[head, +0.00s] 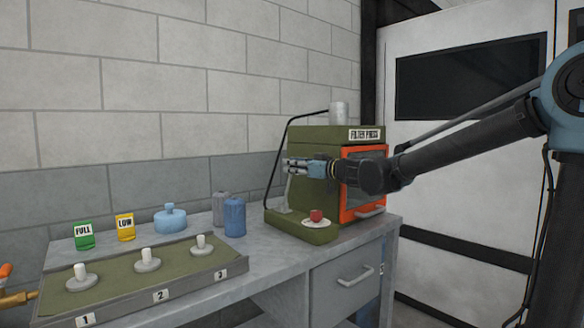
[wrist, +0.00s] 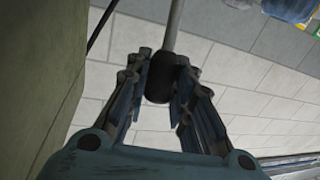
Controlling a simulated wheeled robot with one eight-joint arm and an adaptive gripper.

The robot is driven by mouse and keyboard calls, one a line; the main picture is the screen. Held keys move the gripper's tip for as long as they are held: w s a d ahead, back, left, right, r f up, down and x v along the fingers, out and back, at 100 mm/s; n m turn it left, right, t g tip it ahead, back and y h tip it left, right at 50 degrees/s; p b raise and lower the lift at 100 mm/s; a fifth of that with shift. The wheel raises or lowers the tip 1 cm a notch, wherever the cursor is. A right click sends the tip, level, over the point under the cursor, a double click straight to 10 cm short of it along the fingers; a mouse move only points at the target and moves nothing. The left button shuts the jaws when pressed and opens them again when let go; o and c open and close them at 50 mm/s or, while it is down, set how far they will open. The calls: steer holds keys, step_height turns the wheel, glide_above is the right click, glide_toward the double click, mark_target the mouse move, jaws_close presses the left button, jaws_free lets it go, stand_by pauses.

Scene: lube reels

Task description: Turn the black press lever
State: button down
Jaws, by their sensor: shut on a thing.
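The green filter press (head: 308,135) stands at the right end of the bench, labelled FILTER PRESS. In the wrist view the black press lever's knob (wrist: 161,78) sits between my two fingers, on the end of a grey rod (wrist: 174,25). My gripper (head: 287,166) is shut on this knob, in front of the left part of the press; it also shows in the wrist view (wrist: 160,85). In the head view the fingers hide the knob, and a thin pale rod (head: 287,190) shows below them.
Blue (head: 235,218) and grey (head: 220,208) canisters stand to the left. A tray (head: 190,280) with numbered pegs lies in front. A black pipe (head: 277,160) curves beside the press.

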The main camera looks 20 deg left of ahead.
steer(key=shift+d+f, duration=0.1)
steer(key=shift+d, duration=0.1)
stand_by(0.3)
steer(key=c, duration=1.4)
jaws_free()
steer(key=shift+o, duration=0.2)
steer(key=shift+d, duration=0.15)
steer(key=v, duration=1.1)
steer(key=shift+d+f, duration=0.3)
steer(key=shift+d, duration=0.1)
steer(key=shift+s, duration=0.15)
